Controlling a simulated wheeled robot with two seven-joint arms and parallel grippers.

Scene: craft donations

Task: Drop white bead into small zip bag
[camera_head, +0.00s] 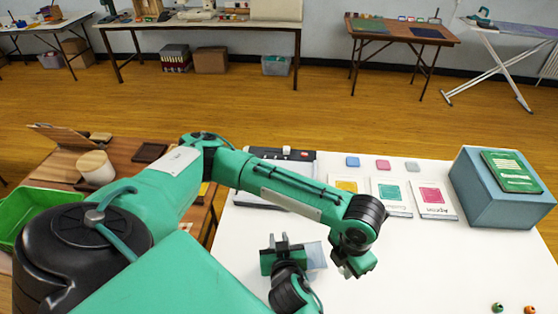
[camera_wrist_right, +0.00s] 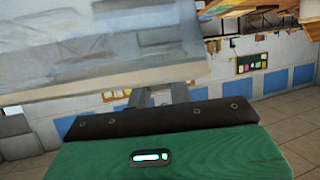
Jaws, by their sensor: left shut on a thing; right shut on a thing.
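The small zip bag (camera_head: 316,256) is a clear, bluish sheet above the white table. My right gripper (camera_head: 282,244) is shut on it. In the right wrist view the bag (camera_wrist_right: 110,60) spreads large and see-through in front of the right fingers (camera_wrist_right: 160,97). My left gripper (camera_head: 352,270) is to the right of the bag, apart from it in the picture, pointing down. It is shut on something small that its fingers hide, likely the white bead. No white bead shows clearly anywhere. The bag's mouth cannot be made out.
On the white table (camera_head: 420,265) lie several printed packets (camera_head: 391,196) and a blue box (camera_head: 500,195) with a green pack (camera_head: 512,171). A green bead (camera_head: 497,308) and an orange bead (camera_head: 529,310) lie front right. A green tray (camera_head: 40,208) is at left.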

